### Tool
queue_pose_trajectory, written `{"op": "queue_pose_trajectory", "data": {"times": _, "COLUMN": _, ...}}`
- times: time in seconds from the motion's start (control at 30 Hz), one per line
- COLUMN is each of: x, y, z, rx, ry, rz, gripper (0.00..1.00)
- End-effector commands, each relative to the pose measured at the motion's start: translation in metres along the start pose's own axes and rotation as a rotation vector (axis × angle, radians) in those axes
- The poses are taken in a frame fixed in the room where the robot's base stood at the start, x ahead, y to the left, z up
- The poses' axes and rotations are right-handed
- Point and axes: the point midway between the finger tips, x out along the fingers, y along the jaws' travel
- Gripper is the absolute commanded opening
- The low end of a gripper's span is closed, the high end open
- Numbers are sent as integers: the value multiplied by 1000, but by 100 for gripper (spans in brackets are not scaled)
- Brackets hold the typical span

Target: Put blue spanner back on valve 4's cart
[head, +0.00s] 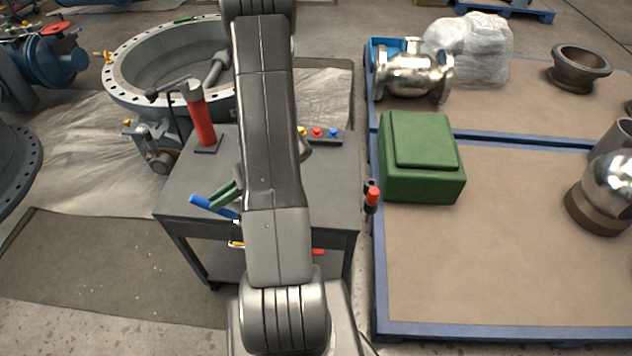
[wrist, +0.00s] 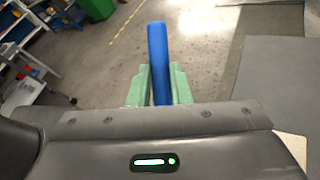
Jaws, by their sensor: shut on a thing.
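My gripper (head: 224,194) has green fingers, and in the head view they show just left of my arm. It is shut on the blue spanner (head: 205,204); the wrist view shows the blue handle (wrist: 157,45) standing out between the green fingers (wrist: 158,88). In the head view the spanner overlaps the front left part of a grey cart's top (head: 185,185). I cannot tell whether it touches that top. My arm hides the middle of the cart and part of the spanner. No number is readable on the cart.
A red cylinder (head: 201,120) stands on the cart's back left, near a large flanged valve body (head: 122,85). A button strip (head: 325,138) lies at the back. A red-topped item (head: 372,195) is at the right edge. A green case (head: 420,160) sits on a blue-edged pallet (head: 480,270).

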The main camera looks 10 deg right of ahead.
Motion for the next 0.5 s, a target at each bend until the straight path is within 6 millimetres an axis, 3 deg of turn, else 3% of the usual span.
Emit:
{"op": "queue_pose_trajectory", "data": {"times": 0.27, "x": -15, "y": 42, "z": -54, "rx": -302, "ry": 378, "rz": 444, "gripper": 0}}
{"op": "queue_pose_trajectory", "data": {"times": 0.5, "x": -62, "y": 63, "z": -98, "rx": -709, "ry": 652, "rz": 845, "gripper": 0}}
